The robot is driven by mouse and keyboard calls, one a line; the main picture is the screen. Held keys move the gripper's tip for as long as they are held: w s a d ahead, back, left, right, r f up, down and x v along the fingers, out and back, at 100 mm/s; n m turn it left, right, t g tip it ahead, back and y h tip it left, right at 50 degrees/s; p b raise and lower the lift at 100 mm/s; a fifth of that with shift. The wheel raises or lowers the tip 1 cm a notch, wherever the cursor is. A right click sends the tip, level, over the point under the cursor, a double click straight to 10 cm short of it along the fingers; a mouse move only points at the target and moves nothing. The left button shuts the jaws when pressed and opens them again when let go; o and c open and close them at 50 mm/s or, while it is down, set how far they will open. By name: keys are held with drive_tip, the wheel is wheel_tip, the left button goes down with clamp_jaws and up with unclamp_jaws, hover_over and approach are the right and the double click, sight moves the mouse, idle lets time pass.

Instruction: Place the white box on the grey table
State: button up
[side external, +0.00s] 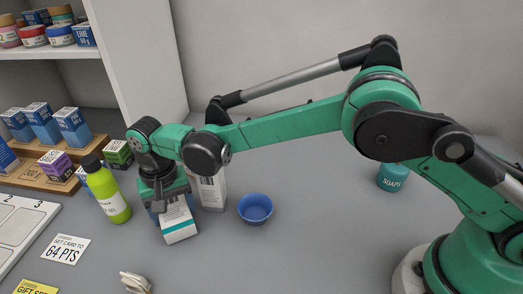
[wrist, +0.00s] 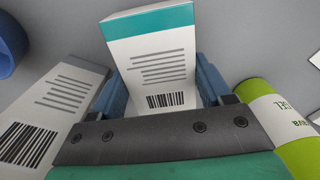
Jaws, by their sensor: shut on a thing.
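A white box with a teal band (side external: 179,222) is between the fingers of my gripper (side external: 172,190), which points down. In the wrist view, the box (wrist: 155,70) shows its barcode and text lines, with a blue finger of my gripper (wrist: 160,88) on each side. The gripper is shut on it. A second white box (side external: 212,191) stands just right of and behind it; it is also at the left of the wrist view (wrist: 60,110). Both are over the grey table (side external: 320,245). I cannot tell whether the held box touches the table.
A green bottle with a black cap (side external: 108,190) stands close left of the held box. A blue bowl (side external: 255,209) is to the right, and a teal soap container (side external: 392,177) farther right. Signs and a pale clip (side external: 136,283) lie in front. The table's front middle is clear.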

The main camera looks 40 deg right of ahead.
sight(176, 208)
drive_tip(key=shift+f, duration=0.1)
drive_tip(key=shift+f, duration=0.15)
drive_tip(key=o, duration=1.3)
drive_tip(key=shift+o, duration=0.2)
wheel_tip(176, 208, up, 12)
drive_tip(key=shift+t+y, duration=0.3)
drive_tip(key=shift+t, duration=0.4)
drive_tip(key=d+r, duration=0.1)
drive_tip(key=d, duration=0.1)
drive_tip(key=d+r, duration=0.1)
drive_tip(key=d, duration=0.1)
drive_tip(key=d+r, duration=0.2)
drive_tip(key=d, duration=0.1)
drive_tip(key=shift+s+r, duration=0.1)
drive_tip(key=shift+s, duration=0.15)
drive_tip(key=s+d+f+n+t, duration=0.1)
drive_tip(key=s+d+t, duration=0.2)
drive_tip(key=s+d, duration=0.3)
drive_tip(key=s+d+f+n+t, duration=0.1)
drive_tip(key=s+d, duration=0.5)
drive_tip(key=d, duration=0.6)
drive_tip(key=shift+f+t, duration=0.4)
drive_tip(key=shift+t, duration=0.5)
